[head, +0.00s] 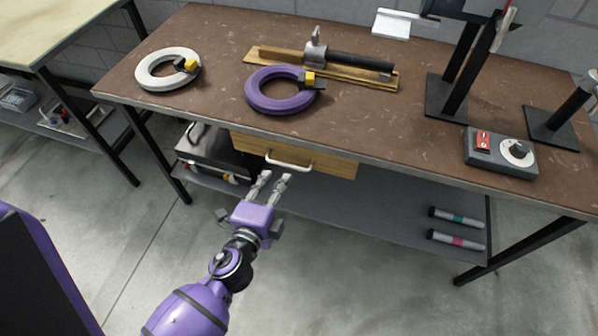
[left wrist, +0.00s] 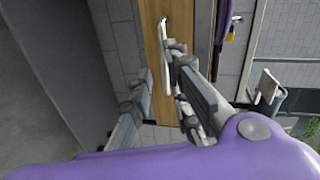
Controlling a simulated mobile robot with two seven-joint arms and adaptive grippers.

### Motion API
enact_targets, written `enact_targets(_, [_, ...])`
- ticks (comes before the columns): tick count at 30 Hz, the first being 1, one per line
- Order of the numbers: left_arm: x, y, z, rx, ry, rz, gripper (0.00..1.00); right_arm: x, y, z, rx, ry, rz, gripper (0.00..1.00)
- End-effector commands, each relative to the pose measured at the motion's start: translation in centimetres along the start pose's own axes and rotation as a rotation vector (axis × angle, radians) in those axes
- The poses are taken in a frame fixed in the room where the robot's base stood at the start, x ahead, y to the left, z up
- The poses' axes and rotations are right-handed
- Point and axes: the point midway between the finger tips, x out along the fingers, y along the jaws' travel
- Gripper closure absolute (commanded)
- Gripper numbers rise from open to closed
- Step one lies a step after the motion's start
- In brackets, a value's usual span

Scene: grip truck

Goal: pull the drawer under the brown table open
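The brown table (head: 350,125) fills the upper middle of the head view. Under its top edge is a wooden drawer (head: 325,163) with a white bar handle (head: 289,163); its front looks closed or nearly so. My left gripper (head: 275,181) is just in front of and below the handle, with its two fingers apart and nothing seen between them. In the left wrist view the drawer front (left wrist: 152,50) and the handle (left wrist: 168,55) lie beyond the open fingers (left wrist: 165,95). I cannot tell whether a finger touches the handle. My right gripper is not in view.
On the table are a white ring (head: 150,68), a purple ring (head: 270,100), a tool on a wooden board (head: 345,65), black stands and a switch box (head: 500,153). The lower shelf (head: 380,205) holds a dark box (head: 215,150) and two marker-like tubes. Open floor lies in front.

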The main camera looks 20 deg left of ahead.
Motion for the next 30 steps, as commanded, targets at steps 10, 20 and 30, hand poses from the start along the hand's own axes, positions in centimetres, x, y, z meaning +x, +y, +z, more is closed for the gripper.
enact_targets(10, [2.7, -0.8, -0.4, 0.128, 0.012, -0.023, 0.83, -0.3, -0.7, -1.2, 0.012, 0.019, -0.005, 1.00])
enact_targets(20, [7.2, -0.7, -0.4, 0.124, 0.011, -0.020, 0.83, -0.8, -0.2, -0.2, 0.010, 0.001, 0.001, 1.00])
enact_targets(30, [7.7, -0.7, -0.3, 0.122, 0.010, -0.019, 0.83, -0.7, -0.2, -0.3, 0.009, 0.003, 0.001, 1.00])
